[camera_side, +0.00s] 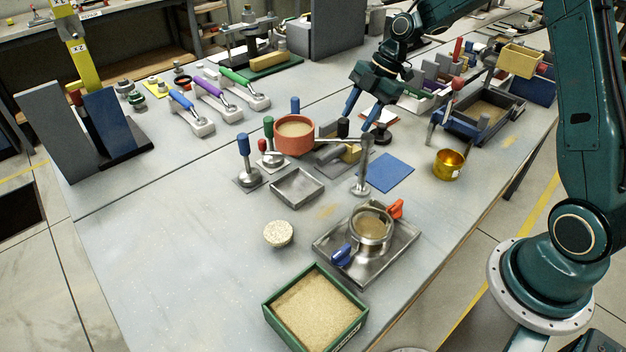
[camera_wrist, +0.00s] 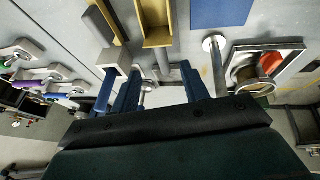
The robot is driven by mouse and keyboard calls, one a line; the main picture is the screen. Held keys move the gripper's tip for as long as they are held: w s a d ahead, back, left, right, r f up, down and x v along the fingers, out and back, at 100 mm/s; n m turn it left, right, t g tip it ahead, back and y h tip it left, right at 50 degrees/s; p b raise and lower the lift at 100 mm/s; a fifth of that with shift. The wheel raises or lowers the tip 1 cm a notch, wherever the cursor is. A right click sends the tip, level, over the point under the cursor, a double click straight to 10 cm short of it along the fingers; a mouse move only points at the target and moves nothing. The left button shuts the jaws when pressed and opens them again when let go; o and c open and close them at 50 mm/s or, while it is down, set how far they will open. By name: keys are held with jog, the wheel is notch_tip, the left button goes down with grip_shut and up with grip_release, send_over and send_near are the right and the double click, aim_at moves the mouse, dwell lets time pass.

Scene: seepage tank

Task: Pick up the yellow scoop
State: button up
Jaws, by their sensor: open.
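The yellow scoop (camera_wrist: 157,32) shows in the wrist view as an open yellow trough with a grey handle pointing down towards my fingers. In the side view a small yellow block-like part (camera_side: 350,154), which looks like the same scoop, lies beside a grey tool, left of the blue mat (camera_side: 391,173). My gripper (camera_side: 359,121) is open, its blue fingers pointing down, above and behind the scoop. In the wrist view my gripper (camera_wrist: 160,74) has its fingers spread on either side of the handle's line.
A metal post (camera_side: 362,185) stands close to the scoop. A red-brown bowl (camera_side: 294,136) of sand is to the left. A gold cup (camera_side: 449,164), a metal tray (camera_side: 330,249) with a ring and a green sand box (camera_side: 315,306) are nearby. The table's left front is clear.

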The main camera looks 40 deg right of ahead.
aim_at(341, 147)
jog(key=shift+x, duration=2.7)
jog(key=shift+x, duration=2.75)
jog(key=shift+c, duration=0.3)
grip_shut()
